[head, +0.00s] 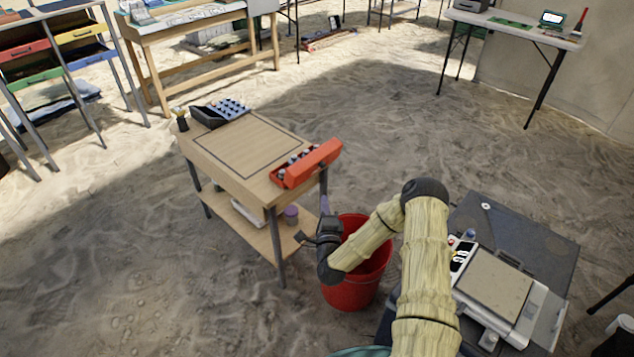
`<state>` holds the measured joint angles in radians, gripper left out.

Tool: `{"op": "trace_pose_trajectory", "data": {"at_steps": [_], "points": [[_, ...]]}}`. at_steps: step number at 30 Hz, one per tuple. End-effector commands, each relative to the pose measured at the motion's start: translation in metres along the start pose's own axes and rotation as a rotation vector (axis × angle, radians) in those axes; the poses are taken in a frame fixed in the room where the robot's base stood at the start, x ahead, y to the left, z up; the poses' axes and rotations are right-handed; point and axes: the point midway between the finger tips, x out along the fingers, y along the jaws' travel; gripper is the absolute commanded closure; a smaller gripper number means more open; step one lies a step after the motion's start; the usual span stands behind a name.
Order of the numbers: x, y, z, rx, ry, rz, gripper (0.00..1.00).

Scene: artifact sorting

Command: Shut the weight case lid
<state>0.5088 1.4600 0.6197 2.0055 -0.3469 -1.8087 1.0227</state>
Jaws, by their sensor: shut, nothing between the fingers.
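The weight case (292,170) is orange-red and sits at the right corner of the small wooden table. Its lid (318,160) stands raised along the right side of the case, and several grey weights show inside. How far open the lid is, I cannot tell exactly. My gripper (324,202) is shut and empty. It points up beside the table's right corner, just below and to the right of the case, and appears apart from it. The fingertips are small and dark in this view.
The wooden table (215,150) also carries a dark tray (208,117) with a block of small pegs and a dark pot with a brush. A red bucket (352,292) stands under my forearm. A scale (495,285) is at right. The tabletop's middle is clear.

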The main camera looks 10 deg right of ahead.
Motion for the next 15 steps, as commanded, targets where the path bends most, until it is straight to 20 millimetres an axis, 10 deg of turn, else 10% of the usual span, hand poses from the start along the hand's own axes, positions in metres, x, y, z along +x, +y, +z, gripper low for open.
{"op": "trace_pose_trajectory", "data": {"at_steps": [15], "points": [[-0.0013,0.0049,-0.0065,0.045,0.040,-0.038,1.00]]}}
